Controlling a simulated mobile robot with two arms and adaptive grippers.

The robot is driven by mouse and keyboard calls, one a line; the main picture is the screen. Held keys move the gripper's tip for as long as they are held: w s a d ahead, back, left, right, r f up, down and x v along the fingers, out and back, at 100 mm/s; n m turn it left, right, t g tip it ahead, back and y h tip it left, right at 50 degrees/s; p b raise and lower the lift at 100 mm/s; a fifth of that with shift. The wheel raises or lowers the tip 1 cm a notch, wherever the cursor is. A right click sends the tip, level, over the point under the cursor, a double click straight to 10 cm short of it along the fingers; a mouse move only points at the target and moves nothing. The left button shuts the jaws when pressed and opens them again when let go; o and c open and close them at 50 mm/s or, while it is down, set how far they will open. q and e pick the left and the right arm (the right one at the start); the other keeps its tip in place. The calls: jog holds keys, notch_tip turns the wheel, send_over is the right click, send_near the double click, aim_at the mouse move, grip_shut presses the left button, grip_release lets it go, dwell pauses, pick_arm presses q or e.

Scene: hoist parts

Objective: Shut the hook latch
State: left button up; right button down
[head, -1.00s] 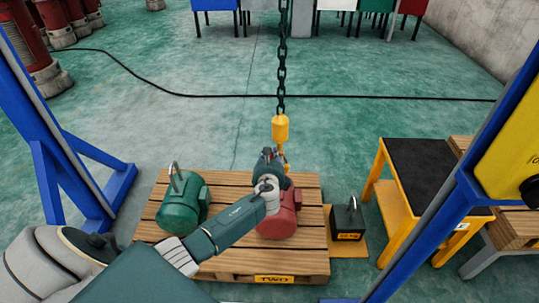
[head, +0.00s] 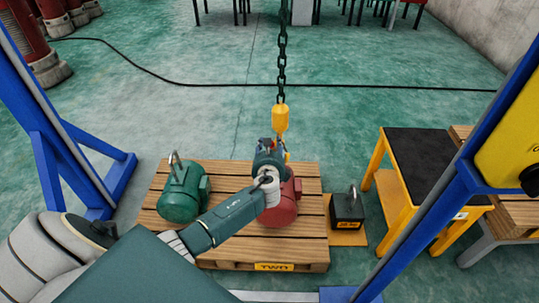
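The yellow hook block (head: 281,120) hangs on a dark chain (head: 282,60) above the wooden pallet. Its hook and latch are mostly hidden behind my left gripper (head: 270,148), which is at the lower end of the block. The fingers are too small and too covered by the wrist to tell whether they are open or shut. A red motor (head: 284,212) stands on the pallet right below the gripper, partly hidden by my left arm. My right gripper is not in view.
A green motor (head: 181,194) with a lifting ring stands on the pallet (head: 240,252) at the left. A black weight (head: 347,211) sits to the right. A yellow stand with a black top (head: 419,157) and blue gantry legs (head: 62,150) flank the pallet.

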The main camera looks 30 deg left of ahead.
pick_arm(q)
jog(key=v, duration=1)
jog(key=shift+s, duration=0.25)
jog(key=shift+d+r, duration=0.1)
jog(key=shift+r, duration=0.05)
